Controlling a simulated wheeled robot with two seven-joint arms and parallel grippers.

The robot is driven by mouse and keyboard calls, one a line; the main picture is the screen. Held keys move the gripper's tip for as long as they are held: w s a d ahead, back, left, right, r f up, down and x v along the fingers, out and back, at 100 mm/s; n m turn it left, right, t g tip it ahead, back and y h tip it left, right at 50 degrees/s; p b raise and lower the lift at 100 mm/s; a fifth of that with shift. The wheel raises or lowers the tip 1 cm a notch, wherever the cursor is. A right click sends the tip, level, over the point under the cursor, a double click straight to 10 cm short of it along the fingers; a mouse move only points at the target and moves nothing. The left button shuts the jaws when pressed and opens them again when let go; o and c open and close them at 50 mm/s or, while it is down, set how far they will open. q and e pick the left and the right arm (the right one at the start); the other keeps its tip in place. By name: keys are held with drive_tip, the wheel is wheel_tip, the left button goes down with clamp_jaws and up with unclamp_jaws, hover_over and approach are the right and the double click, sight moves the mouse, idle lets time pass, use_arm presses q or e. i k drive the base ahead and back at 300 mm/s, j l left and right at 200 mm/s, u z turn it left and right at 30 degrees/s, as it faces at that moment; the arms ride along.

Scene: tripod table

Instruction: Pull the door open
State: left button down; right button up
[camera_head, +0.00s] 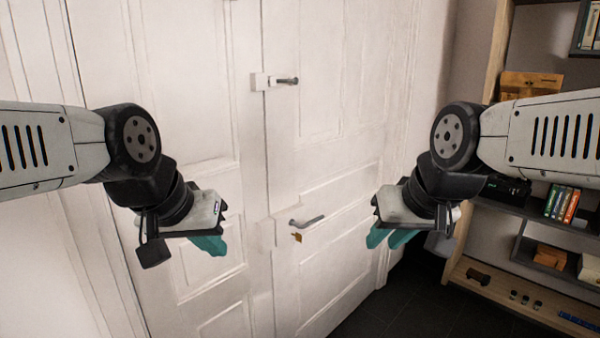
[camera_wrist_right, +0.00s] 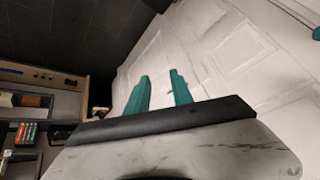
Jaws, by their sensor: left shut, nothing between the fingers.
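A white panelled double door (camera_head: 345,165) fills the middle of the head view and looks shut. A metal lever handle (camera_head: 306,221) sits on the right leaf beside the seam, with a brass key or lock piece (camera_head: 297,237) below it. A latch (camera_head: 275,81) is higher up across the seam. My left gripper (camera_head: 212,244) is shut and empty, left of the handle and apart from it. My right gripper (camera_head: 388,238) is right of the handle, in front of the right leaf. In the right wrist view its two teal fingers (camera_wrist_right: 160,92) stand apart with nothing between them.
A shelf unit (camera_head: 535,215) with books (camera_head: 562,203) and boxes stands at the right, close to my right arm. The dark floor (camera_head: 400,305) in front of the door looks clear. A white wall (camera_head: 40,240) is at the left.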

sight(330, 139)
drive_tip(key=i+l+u, duration=0.15)
drive_tip(key=l+u, duration=0.15)
drive_tip(key=i+l+u, duration=0.25)
drive_tip(key=l+u, duration=0.3)
drive_tip(key=l, duration=0.1)
